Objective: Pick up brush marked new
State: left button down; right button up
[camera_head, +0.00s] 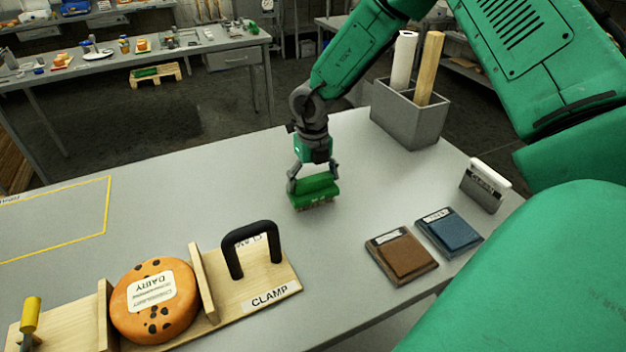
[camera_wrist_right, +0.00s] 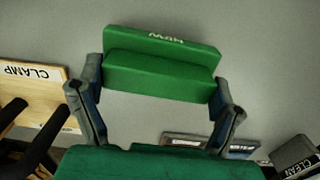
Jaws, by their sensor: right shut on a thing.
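The brush marked new is a green block with bristles underneath (camera_head: 314,190). In the right wrist view the green brush (camera_wrist_right: 160,75) shows white lettering on its far edge, upside down, that seems to read NEW. My right gripper (camera_head: 314,181) is shut on the brush, with one finger against each end. In the wrist view the two fingers of the right gripper (camera_wrist_right: 155,105) flank the brush. The brush is over the grey table's middle; I cannot tell whether its bristles touch the top. My left gripper is out of view.
An orange cheese wheel (camera_head: 155,300) sits in a wooden clamp (camera_head: 262,292) with a black handle at front left. Brown (camera_head: 401,257) and blue (camera_head: 449,232) pads, a label holder (camera_head: 484,188) and a grey bin (camera_head: 407,115) stand right. The table (camera_head: 215,205) is clear around the brush.

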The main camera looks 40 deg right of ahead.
aim_at(312, 178)
jog(key=shift+a, duration=0.25)
notch_tip(312, 178, up, 9)
jog(key=shift+d+r, duration=0.15)
jog(key=shift+r, duration=0.3)
jog(key=shift+o, duration=1.4)
jog(key=shift+a, duration=0.2)
jog(key=shift+d, duration=0.1)
